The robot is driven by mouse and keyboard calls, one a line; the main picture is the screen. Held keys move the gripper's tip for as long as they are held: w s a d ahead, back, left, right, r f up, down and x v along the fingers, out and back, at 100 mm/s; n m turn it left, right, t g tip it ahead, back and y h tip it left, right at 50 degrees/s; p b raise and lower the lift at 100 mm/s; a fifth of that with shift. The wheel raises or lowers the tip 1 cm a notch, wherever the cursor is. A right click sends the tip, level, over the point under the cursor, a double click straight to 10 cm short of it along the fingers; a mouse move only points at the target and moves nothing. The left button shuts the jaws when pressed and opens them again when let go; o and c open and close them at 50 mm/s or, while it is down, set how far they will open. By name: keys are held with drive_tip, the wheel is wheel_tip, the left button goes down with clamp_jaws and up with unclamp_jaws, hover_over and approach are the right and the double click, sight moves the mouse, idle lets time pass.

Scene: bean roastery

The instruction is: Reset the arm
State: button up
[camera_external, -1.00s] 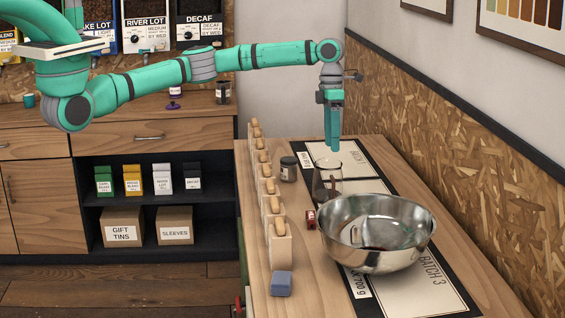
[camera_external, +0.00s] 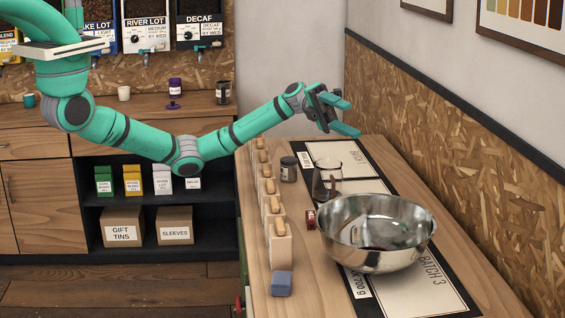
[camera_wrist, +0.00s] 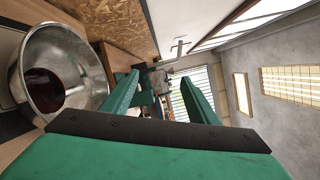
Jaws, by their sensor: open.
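My gripper (camera_external: 350,116) is open and empty, raised above the far end of the wooden table, with its fingers pointing to the right. My teal arm bends down at the elbow in front of the shelf and rises again to the wrist. In the wrist view my gripper (camera_wrist: 160,90) shows two teal fingers spread apart with nothing between them. A steel bowl (camera_external: 350,245) stands on the table nearer the camera, apart from my gripper. The bowl (camera_wrist: 95,60) also shows at the left of the wrist view, with something dark red-brown in it.
A glass beaker (camera_external: 327,180) and a dark jar (camera_external: 288,169) stand below my gripper. A row of wooden stands (camera_external: 281,245) lines the table's left edge, with a blue block (camera_external: 281,284) at its near end. A chipboard wall (camera_external: 440,170) bounds the right.

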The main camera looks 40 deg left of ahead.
drive_tip(key=w+a+r+n+t+h, duration=0.2)
drive_tip(key=w+a+n+t+h, duration=0.3)
drive_tip(key=a, duration=0.3)
drive_tip(key=w+a+r+n+t+h, duration=0.3)
drive_tip(key=w+a+n+t+h, duration=0.15)
drive_tip(key=a, duration=0.45)
drive_tip(key=w+a+f+n+t+y, duration=0.2)
drive_tip(key=a+f+n+t+y, duration=0.25)
drive_tip(key=a+n+t, duration=0.45)
drive_tip(key=w+a+f+n+t+y, duration=0.1)
drive_tip(key=a+f+n+t+y, duration=0.3)
drive_tip(key=a+f+n+t, duration=0.45)
drive_tip(key=s+a+f+n+t+y, duration=0.3)
drive_tip(key=s+a+f+n+y, duration=1)
drive_tip(key=s+f, duration=0.4)
drive_tip(key=s+a+f+n+g+y, duration=0.1)
drive_tip(key=s+a+f+n+g, duration=0.1)
drive_tip(key=s, duration=0.6)
drive_tip(key=s+a+f+n+g+y, duration=0.1)
drive_tip(key=s+a+f+g+y, duration=0.1)
drive_tip(key=s, duration=0.5)
drive_tip(key=s+a+f+n+g+y, duration=0.1)
drive_tip(key=s+a+f+n+g, duration=0.1)
drive_tip(key=s, duration=0.6)
drive_tip(key=shift+s+a+f+n+g+y, duration=0.3)
drive_tip(key=shift+s+a+f, duration=0.05)
drive_tip(key=shift+a+f, duration=0.5)
